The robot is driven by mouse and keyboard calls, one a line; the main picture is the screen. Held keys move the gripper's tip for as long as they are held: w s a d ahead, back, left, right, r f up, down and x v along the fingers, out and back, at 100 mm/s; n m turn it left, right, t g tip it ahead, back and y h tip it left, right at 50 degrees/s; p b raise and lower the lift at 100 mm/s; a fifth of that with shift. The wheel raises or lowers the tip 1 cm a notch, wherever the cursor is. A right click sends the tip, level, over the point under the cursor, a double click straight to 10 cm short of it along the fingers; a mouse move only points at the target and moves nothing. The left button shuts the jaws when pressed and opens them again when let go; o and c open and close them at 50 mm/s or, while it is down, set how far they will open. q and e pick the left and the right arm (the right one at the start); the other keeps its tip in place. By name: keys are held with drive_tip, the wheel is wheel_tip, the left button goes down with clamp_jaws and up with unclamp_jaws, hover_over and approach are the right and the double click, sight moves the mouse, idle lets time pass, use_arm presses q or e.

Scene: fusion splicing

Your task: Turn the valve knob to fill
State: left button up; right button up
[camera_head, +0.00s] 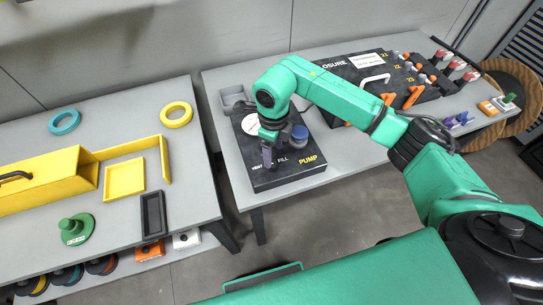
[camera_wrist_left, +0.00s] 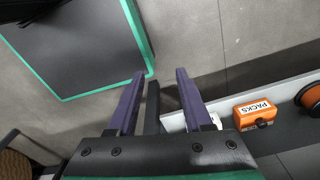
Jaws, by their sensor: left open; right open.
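The black panel (camera_head: 287,177) on the right table carries the labels VENT, FILL and PUMP. My right gripper (camera_head: 267,164) points down at the panel, right at the VENT and FILL labels. Its fingers are dark purple and open. The valve knob cannot be made out; the gripper covers the area by these labels. A blue round knob (camera_head: 299,133) stands above the PUMP label, just right of the gripper. A white gauge (camera_head: 250,124) shows partly behind the wrist. My left gripper (camera_wrist_left: 159,76) is open and empty in the left wrist view, above the floor.
A grey tray (camera_head: 233,97) stands behind the panel. The left table holds a yellow box (camera_head: 45,180), rings and trays. In the left wrist view, an orange PACKS box (camera_wrist_left: 254,111) sits on a shelf.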

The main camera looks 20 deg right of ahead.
drive_tip(key=f, duration=0.5)
drive_tip(key=shift+w+a+p, duration=0.15)
drive_tip(key=shift+a+p, duration=0.05)
drive_tip(key=shift+p, duration=0.2)
drive_tip(key=shift+f, duration=0.25)
drive_tip(key=shift+d+f, duration=0.1)
drive_tip(key=shift+c, duration=0.9)
clamp_jaws()
use_arm(q)
drive_tip(key=shift+w+a+r, duration=0.55)
drive_tip(key=shift+w+r, duration=0.1)
drive_tip(key=shift+w, duration=0.2)
